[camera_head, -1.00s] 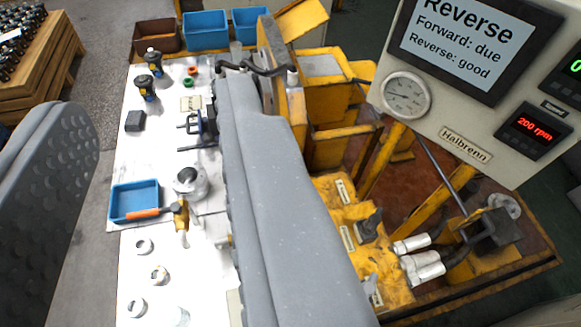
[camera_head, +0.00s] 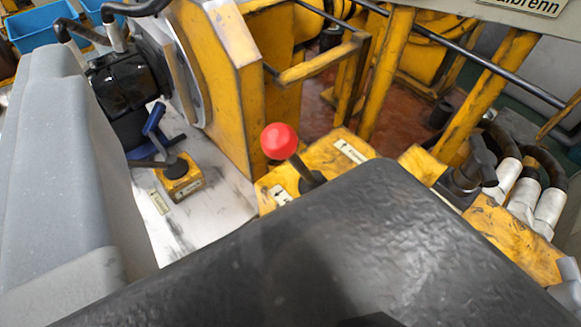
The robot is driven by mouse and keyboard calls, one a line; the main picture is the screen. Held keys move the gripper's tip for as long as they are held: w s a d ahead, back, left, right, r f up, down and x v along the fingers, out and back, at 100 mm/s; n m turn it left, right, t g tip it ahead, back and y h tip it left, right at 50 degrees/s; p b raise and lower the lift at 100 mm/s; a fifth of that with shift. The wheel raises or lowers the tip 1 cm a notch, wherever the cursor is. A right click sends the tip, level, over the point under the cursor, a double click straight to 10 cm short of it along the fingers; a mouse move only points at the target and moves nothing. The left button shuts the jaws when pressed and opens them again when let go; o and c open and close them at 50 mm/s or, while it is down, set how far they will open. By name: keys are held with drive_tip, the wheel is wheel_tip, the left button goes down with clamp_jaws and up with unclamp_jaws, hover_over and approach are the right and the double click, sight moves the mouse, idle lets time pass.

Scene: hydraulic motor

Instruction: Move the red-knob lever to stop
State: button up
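The bulky grey part at left and the black textured part across the bottom look like the two fingers of my gripper (camera_head: 222,150). They are wide apart with nothing held between them. The knob shows beyond the black finger's edge, and I see no contact. The black finger hides the block's near part.
A small yellow block with a blue-handled lever (camera_head: 155,118) sits on the white table (camera_head: 205,205). A yellow upright plate (camera_head: 225,75) stands behind it. A black lever (camera_head: 482,160) and white hose fittings (camera_head: 525,190) are at right. Yellow frame bars (camera_head: 385,70) cross behind.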

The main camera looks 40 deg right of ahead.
drive_tip(key=d+f+m+g+h+b, duration=0.1)
drive_tip(key=d+f+h+b, duration=0.2)
drive_tip(key=f, duration=1)
drive_tip(key=g+h+b, duration=0.1)
drive_tip(key=h, duration=0.4)
approach(293, 163)
drive_tip(key=b+x, duration=0.2)
drive_tip(key=x, duration=0.8)
drive_tip(key=shift+w+d, duration=0.2)
drive_tip(key=shift+w, duration=0.1)
clamp_jaws()
